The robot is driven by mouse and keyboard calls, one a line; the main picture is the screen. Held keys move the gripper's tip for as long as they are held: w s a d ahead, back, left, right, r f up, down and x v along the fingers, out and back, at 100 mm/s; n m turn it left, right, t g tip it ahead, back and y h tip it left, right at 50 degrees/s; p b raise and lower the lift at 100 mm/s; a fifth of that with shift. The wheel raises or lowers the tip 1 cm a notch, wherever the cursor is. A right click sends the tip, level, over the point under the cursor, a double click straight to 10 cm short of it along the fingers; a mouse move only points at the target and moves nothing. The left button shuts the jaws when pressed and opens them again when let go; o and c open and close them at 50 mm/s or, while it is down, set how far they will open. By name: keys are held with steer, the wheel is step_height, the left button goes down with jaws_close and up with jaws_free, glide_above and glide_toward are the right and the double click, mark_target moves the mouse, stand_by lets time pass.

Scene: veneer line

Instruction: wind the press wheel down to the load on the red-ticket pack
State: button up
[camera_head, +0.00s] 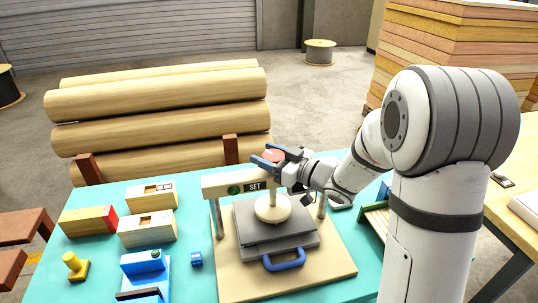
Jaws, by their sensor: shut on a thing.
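A wooden block with a red end (88,220) lies at the left, outside the press. No ticket or load figure is readable.
Two pale wooden boxes (147,229) stand left of the press. A blue device (145,275), a small blue cube (196,259) and a yellow knobbed piece (75,266) are at the front left. A blue handle (284,260) sticks out in front of the plates. Logs (160,95) lie behind the table.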

steer(key=shift+f+m+t+h+b, duration=0.2)
steer(key=shift+m+t+h+b, duration=0.45)
steer(key=shift+t+b, duration=0.35)
steer(key=shift+w+d+r+m+t+h+b, duration=0.15)
steer(key=shift+r+m+t+h+b, duration=0.05)
steer(key=shift+m+t+h+b, duration=0.3)
steer(key=o, duration=1)
steer(key=shift+c, duration=0.2)
steer(key=v, duration=0.7)
steer(key=shift+s+d+b, duration=0.25)
steer(key=shift+s+b, duration=0.05)
steer(key=shift+b, duration=0.1)
